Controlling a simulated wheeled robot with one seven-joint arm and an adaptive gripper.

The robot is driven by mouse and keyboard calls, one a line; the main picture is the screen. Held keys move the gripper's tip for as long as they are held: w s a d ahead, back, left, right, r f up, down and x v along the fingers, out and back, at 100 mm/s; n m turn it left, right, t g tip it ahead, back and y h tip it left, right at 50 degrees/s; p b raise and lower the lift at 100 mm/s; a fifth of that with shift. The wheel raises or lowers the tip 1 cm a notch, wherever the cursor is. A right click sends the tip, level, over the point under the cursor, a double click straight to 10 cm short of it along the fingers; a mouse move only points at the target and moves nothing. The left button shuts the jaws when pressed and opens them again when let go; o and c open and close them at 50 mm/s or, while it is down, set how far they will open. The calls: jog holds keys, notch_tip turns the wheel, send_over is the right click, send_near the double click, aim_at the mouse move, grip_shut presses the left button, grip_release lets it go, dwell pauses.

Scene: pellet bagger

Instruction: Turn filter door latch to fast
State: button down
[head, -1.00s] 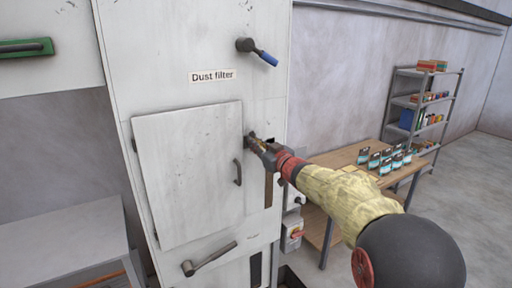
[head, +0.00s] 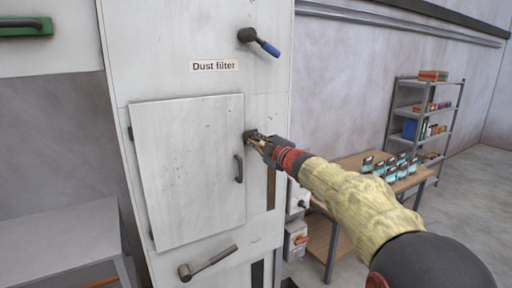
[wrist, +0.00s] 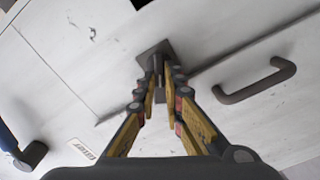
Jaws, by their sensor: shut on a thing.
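The filter door (head: 190,170) is a pale, scuffed panel under the "Dust filter" label (head: 214,66) and looks closed. Its latch (head: 249,137) is a small dark piece at the door's right edge, mostly hidden by my gripper in the head view. My gripper (head: 258,139) reaches it from the right. In the wrist view my gripper's fingers (wrist: 162,88) are closed around the latch's narrow grip, and the latch's dark square plate (wrist: 150,52) shows just beyond the fingertips. I cannot read any latch marking.
A dark door handle (head: 238,168) is just below the latch. A blue-gripped lever (head: 260,42) is above and a grey lever (head: 207,262) below. Switch boxes (head: 297,236), a wooden table (head: 350,163) with small packs and a shelf (head: 425,112) stand at right.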

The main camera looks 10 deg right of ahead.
jog(key=n+b, duration=0.2)
jog(key=n, duration=0.1)
jog(key=n+b, duration=0.1)
jog(key=n, duration=0.1)
jog(key=shift+a+f+b, duration=0.1)
jog(key=shift+f+b, duration=0.25)
jog(key=shift+n, duration=0.4)
jog(key=c, duration=1.9)
grip_release()
jog(key=v, duration=1.2)
jog(key=shift+r, duration=0.1)
